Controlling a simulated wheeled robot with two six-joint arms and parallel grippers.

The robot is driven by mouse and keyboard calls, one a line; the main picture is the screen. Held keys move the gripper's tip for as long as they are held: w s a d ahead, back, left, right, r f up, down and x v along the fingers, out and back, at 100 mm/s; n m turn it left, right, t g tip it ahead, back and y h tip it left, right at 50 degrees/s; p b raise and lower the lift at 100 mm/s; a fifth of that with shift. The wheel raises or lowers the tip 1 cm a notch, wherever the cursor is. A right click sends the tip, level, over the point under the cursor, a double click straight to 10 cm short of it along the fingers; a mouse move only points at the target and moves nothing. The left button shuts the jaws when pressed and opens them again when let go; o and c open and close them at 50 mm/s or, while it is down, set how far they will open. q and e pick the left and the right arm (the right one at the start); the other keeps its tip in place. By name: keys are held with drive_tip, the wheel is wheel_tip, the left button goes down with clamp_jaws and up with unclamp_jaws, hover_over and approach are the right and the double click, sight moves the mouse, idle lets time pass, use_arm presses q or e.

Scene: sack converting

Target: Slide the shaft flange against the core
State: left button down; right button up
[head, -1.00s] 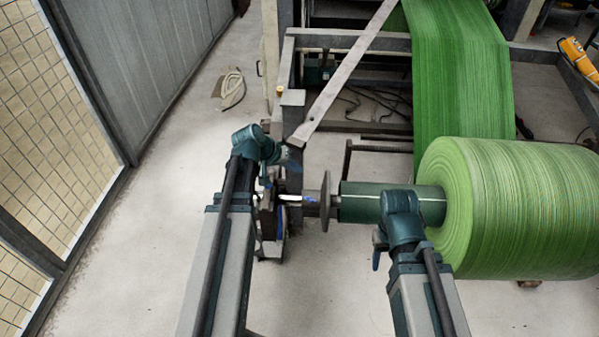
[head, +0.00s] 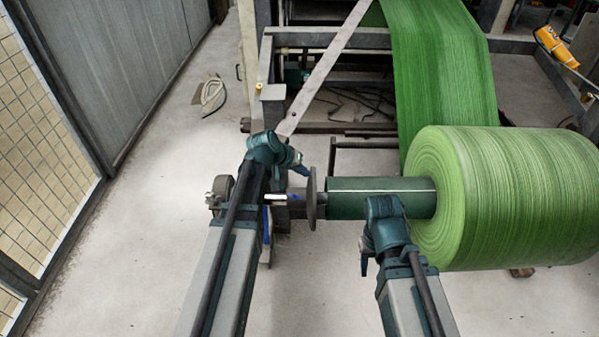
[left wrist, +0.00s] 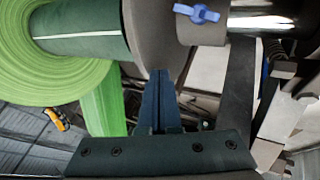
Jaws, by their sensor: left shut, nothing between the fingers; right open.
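The shaft flange, a thin grey disc (head: 312,200), stands upright on the shaft left of the dark green core (head: 370,193). A narrow gap shows between flange and core in the head view. In the left wrist view the flange (left wrist: 158,35) lies between the core (left wrist: 85,30) and a grey collar with a blue wing screw (left wrist: 197,13). My left gripper (head: 304,172) is shut and empty, its tips close by the flange on the collar side; I cannot tell whether they touch. My right gripper (head: 364,262) is open in front of the core, apart from it.
A large roll of green woven fabric (head: 520,195) sits around the core at right, its web (head: 435,90) rising to the machine. The steel frame (head: 330,38) and a slanted bar stand behind my left gripper. The floor (head: 300,290) between my arms is clear.

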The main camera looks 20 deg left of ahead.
use_arm(q)
drive_tip(key=shift+w+d, duration=0.2)
drive_tip(key=shift+d, duration=0.5)
drive_tip(key=shift+w+d, duration=0.2)
drive_tip(key=shift+d, duration=0.45)
drive_tip(key=shift+w+d, duration=0.2)
drive_tip(key=shift+d, duration=0.5)
